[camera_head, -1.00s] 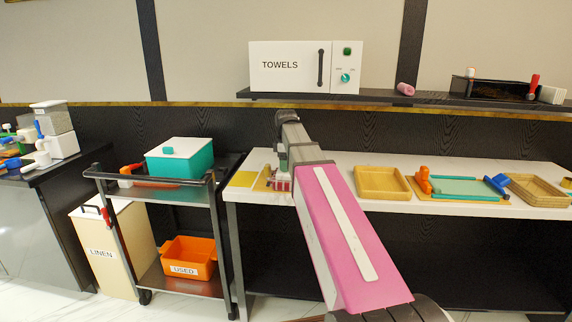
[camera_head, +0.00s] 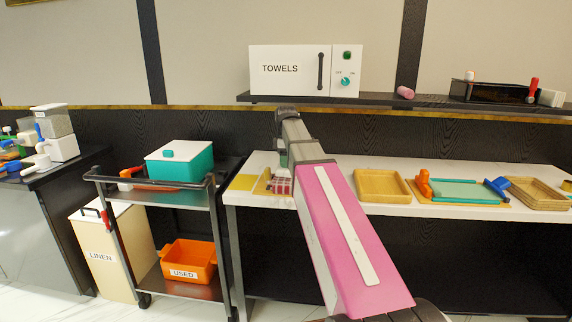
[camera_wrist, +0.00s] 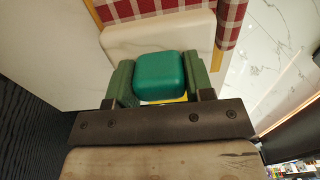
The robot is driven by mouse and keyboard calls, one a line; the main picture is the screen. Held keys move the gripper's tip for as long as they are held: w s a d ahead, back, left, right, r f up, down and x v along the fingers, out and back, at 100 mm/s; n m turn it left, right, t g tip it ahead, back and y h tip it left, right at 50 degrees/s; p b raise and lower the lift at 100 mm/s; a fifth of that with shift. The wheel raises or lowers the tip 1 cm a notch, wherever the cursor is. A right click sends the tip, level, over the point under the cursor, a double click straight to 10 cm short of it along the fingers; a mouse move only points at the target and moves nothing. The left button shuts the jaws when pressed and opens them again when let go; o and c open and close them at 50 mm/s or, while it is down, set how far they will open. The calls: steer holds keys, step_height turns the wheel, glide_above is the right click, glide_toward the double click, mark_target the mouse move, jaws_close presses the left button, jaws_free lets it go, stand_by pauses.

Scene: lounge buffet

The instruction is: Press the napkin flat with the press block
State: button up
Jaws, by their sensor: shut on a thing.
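My gripper (camera_wrist: 162,85) is shut on the teal knob of the press block (camera_wrist: 162,72), with a green finger on each side. A pale marbled slab (camera_wrist: 125,40), apparently the block's base, shows beyond the knob. The red-and-white checked napkin (camera_wrist: 150,9) lies past the slab, with another checked part at the right. In the head view the napkin (camera_head: 281,186) is small on the white table, just below my gripper (camera_head: 283,162). My arm hides part of that area. Whether the block touches the napkin cannot be told.
A yellow mat (camera_head: 243,182) lies left of the napkin on the white table (camera_head: 335,165). A cart with a teal box (camera_head: 180,163) stands left. The towels cabinet (camera_head: 290,82) is on the shelf above.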

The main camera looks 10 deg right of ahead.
steer(key=shift+r, duration=3.6)
